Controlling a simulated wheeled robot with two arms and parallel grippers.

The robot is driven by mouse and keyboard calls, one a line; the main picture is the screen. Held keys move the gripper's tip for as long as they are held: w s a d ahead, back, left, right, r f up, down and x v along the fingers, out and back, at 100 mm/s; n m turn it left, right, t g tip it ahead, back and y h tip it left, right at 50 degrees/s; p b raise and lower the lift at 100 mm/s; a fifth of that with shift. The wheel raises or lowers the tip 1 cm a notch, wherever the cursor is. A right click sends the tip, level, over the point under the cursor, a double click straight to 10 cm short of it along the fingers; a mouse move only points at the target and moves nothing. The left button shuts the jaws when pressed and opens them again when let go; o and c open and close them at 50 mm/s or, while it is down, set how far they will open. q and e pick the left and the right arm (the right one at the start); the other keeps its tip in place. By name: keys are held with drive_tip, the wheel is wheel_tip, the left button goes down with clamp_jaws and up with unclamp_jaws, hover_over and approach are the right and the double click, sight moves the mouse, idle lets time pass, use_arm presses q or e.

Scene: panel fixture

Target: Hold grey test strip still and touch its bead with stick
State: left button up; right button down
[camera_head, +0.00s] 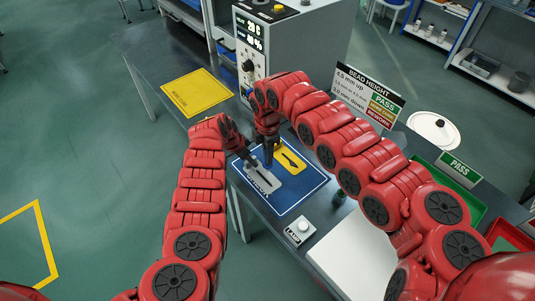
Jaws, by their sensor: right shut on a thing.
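The grey test strip (263,180) lies on a blue mat (300,192) on the dark bench. My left gripper (245,158) points down at the strip's upper left end; whether its fingers touch or grip the strip is too small to tell. My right gripper (268,149) is shut just above and to the right of it, beside a yellow piece with a dark slot (291,160). What it holds is mostly hidden and too small to make out clearly; it seems to be the stick. The bead on the strip cannot be made out.
A control box with a display (250,45) stands behind. A yellow mat (195,92) lies at back left. A bead height sign (366,95) stands behind my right arm. A button box (299,231), white board (353,258) and green tray (449,190) are at right.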

use_arm(q)
drive_tip(key=shift+a+r, duration=0.1)
drive_tip(key=w+a+f+b+v, duration=0.1)
drive_tip(key=a+v, duration=0.2)
drive_tip(key=v, duration=1.3)
drive_tip(key=shift+a, duration=0.2)
use_arm(e)
drive_tip(key=shift+f, duration=0.65)
use_arm(q)
drive_tip(key=shift+w, duration=0.1)
